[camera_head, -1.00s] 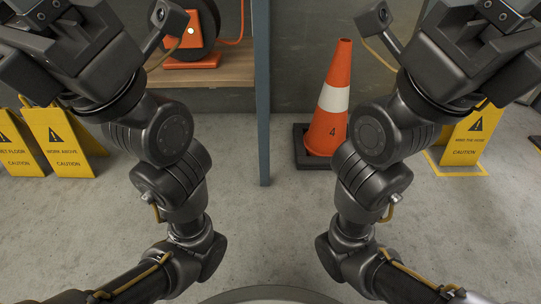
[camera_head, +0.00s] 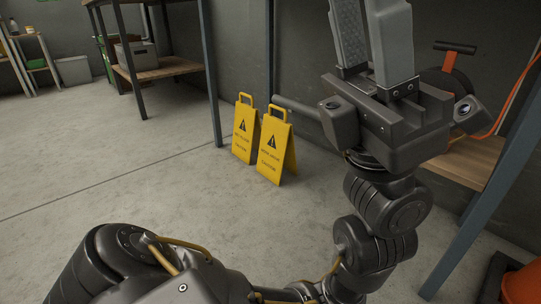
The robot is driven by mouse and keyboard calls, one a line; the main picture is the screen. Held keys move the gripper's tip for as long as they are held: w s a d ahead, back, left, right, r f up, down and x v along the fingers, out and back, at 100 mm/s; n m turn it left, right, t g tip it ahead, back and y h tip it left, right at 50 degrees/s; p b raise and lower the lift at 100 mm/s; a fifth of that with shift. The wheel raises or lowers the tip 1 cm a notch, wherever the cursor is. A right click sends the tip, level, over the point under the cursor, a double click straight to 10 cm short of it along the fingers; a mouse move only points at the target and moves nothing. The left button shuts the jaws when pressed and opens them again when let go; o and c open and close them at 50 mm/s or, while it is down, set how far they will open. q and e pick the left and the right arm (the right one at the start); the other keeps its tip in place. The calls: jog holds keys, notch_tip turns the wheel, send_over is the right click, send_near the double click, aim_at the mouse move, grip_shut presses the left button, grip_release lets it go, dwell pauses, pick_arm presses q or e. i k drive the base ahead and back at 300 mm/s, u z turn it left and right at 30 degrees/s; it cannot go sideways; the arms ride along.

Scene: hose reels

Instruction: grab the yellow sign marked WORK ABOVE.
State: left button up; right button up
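Two yellow folding signs with handles stand on the floor near the middle of the camera_head view. The nearer, right one (camera_head: 274,148) is the WORK ABOVE sign, going by its place in the earlier frame; its lettering is too small to read clearly now. It stands upright and unobstructed. The other yellow sign (camera_head: 244,135) stands just left of it and behind, partly overlapped. My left gripper (camera_head: 372,35) is at the upper right, fingers up, apart and empty. It is well away from the signs. My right gripper is out of view.
A blue-grey rack post (camera_head: 210,75) stands behind the signs. A wooden shelf (camera_head: 475,160) with a hose reel (camera_head: 450,85) is at the right, near my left arm. An orange cone (camera_head: 522,285) shows at the lower right. The floor left of the signs is clear.

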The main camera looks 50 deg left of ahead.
aim_at(276, 151)
jog(key=u, duration=1.5)
